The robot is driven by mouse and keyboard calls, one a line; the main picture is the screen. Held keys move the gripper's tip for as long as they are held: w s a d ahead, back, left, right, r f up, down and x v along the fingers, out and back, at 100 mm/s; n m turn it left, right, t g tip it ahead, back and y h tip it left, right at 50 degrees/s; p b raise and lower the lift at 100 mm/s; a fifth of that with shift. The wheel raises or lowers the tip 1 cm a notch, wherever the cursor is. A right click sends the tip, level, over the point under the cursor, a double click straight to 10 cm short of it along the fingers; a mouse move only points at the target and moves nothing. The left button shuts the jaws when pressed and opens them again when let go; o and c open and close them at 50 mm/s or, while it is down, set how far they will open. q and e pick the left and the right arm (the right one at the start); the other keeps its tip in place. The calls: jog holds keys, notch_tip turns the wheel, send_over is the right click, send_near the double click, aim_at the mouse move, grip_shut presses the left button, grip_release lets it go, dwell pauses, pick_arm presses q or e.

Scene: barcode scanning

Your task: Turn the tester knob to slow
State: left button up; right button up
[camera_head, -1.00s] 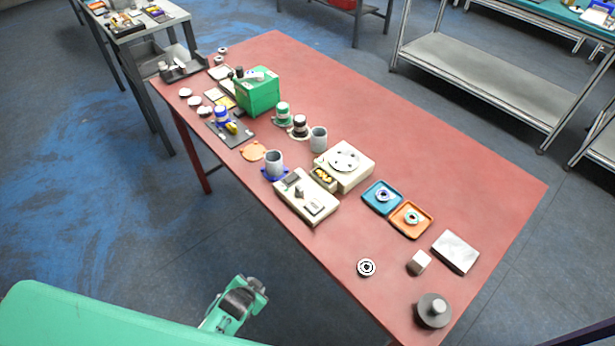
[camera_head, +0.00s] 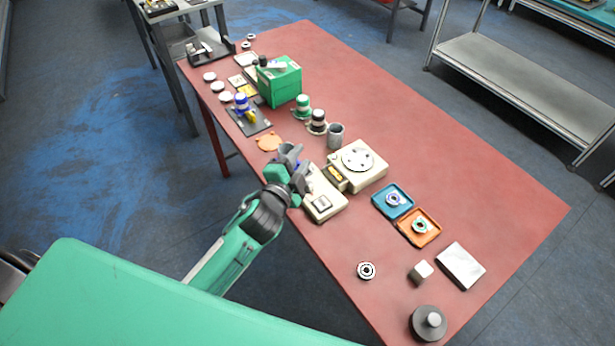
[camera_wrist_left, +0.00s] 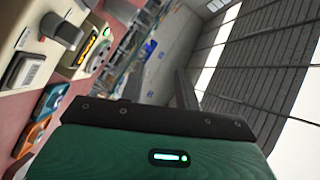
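The tester is a low cream box (camera_head: 323,204) at the near-left edge of the red table, with a square grey switch or button on top. In the left wrist view the tester panel (camera_wrist_left: 15,45) is at upper left, with a grey knob (camera_wrist_left: 62,31) standing on it. In the head view my left gripper (camera_head: 294,166) hovers over the far end of the tester and hides the knob. In the left wrist view its two dark fingers (camera_wrist_left: 159,88) are spread apart with nothing between them. The knob lies left of the fingers, apart from them. My right gripper is in neither view.
A cream box with a round disc (camera_head: 358,160) stands right of the tester. A grey cup (camera_head: 335,136) is behind it. Blue (camera_head: 392,202) and orange (camera_head: 419,228) trays lie to the right. A green box (camera_head: 280,81) stands farther back. The table's right side is clear.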

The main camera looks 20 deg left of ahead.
pick_arm(q)
jog(key=w+d+r+m+t+h, duration=0.1)
jog(key=w+d+r+m+h, duration=0.3)
jog(key=d+r+m+h, duration=0.75)
jog(key=s+d+m+g+h, duration=0.15)
jog(key=m+g+h, duration=0.45)
jog(key=m, duration=0.8)
jog(key=m+g+y, duration=1.5)
jog(key=m+y, duration=0.1)
jog(key=m, duration=0.6)
send_near(309, 183)
jog(key=p+x, duration=0.4)
jog(key=x, duration=0.3)
jog(key=shift+s+f, duration=0.15)
jog(key=shift+f, duration=0.15)
jog(key=shift+s+d+f, duration=0.1)
jog(key=shift+f, duration=0.35)
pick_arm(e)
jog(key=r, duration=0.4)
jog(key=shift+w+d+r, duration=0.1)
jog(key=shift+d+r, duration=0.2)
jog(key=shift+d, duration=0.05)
